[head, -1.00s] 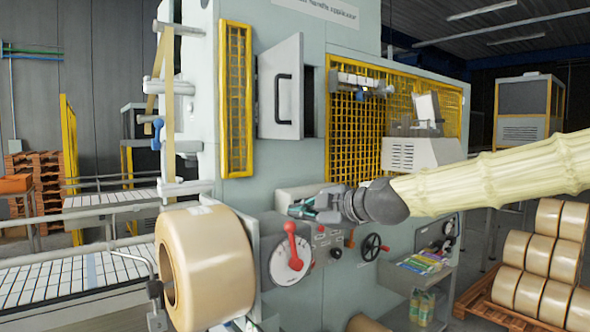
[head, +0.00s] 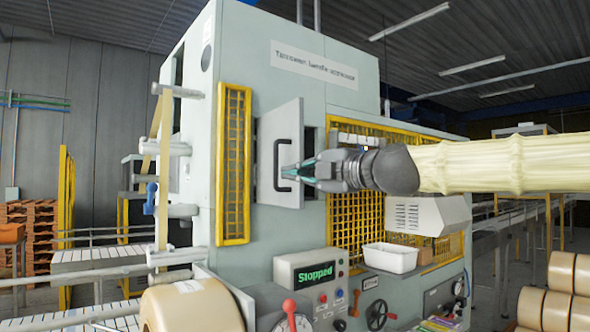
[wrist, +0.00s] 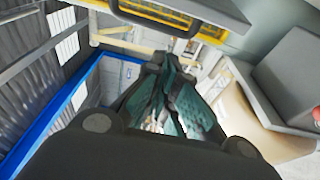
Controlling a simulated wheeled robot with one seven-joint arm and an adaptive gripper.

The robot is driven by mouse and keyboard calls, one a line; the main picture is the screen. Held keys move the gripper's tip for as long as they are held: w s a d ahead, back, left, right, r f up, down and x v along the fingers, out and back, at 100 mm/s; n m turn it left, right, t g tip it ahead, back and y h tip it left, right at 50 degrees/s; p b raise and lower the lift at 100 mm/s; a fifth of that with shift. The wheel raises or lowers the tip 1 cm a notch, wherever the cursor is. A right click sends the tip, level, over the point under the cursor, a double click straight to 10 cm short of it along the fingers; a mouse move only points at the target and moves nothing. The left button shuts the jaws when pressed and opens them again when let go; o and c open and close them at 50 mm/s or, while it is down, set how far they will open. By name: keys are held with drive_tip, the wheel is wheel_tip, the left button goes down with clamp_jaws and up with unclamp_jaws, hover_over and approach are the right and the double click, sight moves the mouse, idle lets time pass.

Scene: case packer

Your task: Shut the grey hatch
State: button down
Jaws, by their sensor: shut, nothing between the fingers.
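The grey hatch (head: 270,135) is a flat door on the front of the machine, with a black bar handle (head: 277,165). It stands ajar, and a dark gap of the opening (head: 309,143) shows along its right side. My gripper (head: 287,172) is shut and empty. Its fingertips are at the handle's height and overlap the handle's right side in the head view; I cannot tell whether they touch. My gripper's dark and teal fingers also show in the wrist view (wrist: 172,62), where I cannot make out the hatch for sure.
A yellow mesh guard (head: 234,165) stands left of the hatch and another (head: 365,215) right of it. Below are a display reading "Stopped" (head: 312,272), a white bin (head: 390,257), a red-knobbed lever (head: 289,308) and a large tape roll (head: 190,308).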

sight(277, 174)
drive_tip(key=w+p, duration=0.4)
drive_tip(key=w, duration=0.1)
drive_tip(key=shift+a+r, duration=0.1)
drive_tip(key=shift+w+p, duration=0.2)
drive_tip(key=shift+p, duration=0.1)
drive_tip(key=shift+a, duration=0.15)
drive_tip(key=shift+d, duration=0.25)
